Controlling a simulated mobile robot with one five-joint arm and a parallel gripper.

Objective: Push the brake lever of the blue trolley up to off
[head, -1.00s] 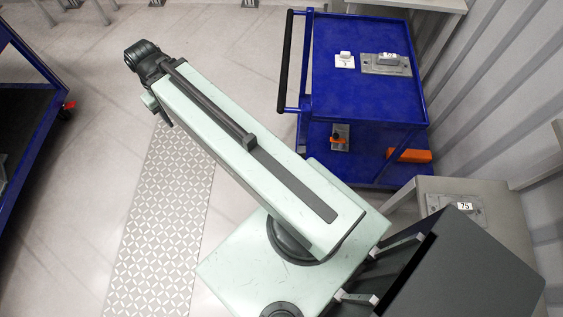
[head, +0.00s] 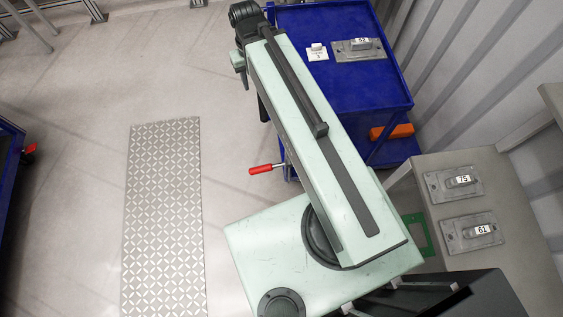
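The blue trolley (head: 385,87) stands at the top right of the head view, partly behind my arm. A red-handled lever (head: 262,170) sticks out to the left at its near left corner; its base is hidden by my arm. From above I cannot tell whether the lever is up or down. My arm reaches over the trolley's left side. The dark wrist end (head: 243,40) is at the top, left of the trolley's top tray. My gripper's fingers are not clearly visible, so its opening cannot be read. Nothing visible touches the lever.
A second blue trolley with a red lever (head: 28,153) is at the left edge. A patterned floor plate (head: 163,215) lies left of my base. A grey bench (head: 430,170) with numbered blocks stands at the right, before a corrugated wall. Open floor lies left of the blue trolley.

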